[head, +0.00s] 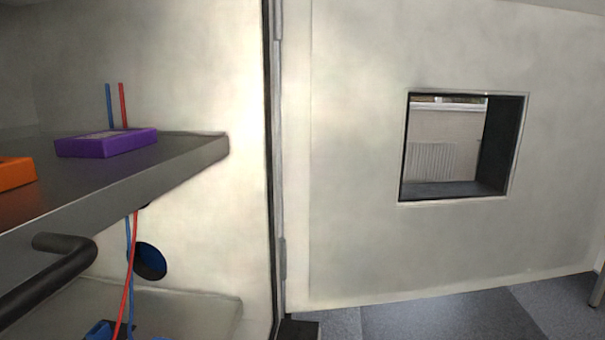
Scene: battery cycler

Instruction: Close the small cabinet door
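The cabinet door (350,150) is a pale, smudged panel that fills the right half of the head view. It stands open, swung out to the right of the cabinet from a hinge edge (279,150) near the middle. It has a dark-framed square window (462,148), through which a wall and a radiator show. The cabinet's inner wall (190,90) is lit and bare to the left of the hinge. The door's top and far edges are partly cut off. My gripper is not in view.
A grey shelf (190,155) in the cabinet carries a purple box (107,143) and an orange box (14,173). A black handle (50,270) sticks out in front below it. Red and blue cables (132,265) hang by a round hole (150,261). Carpeted floor (440,312) lies under the door.

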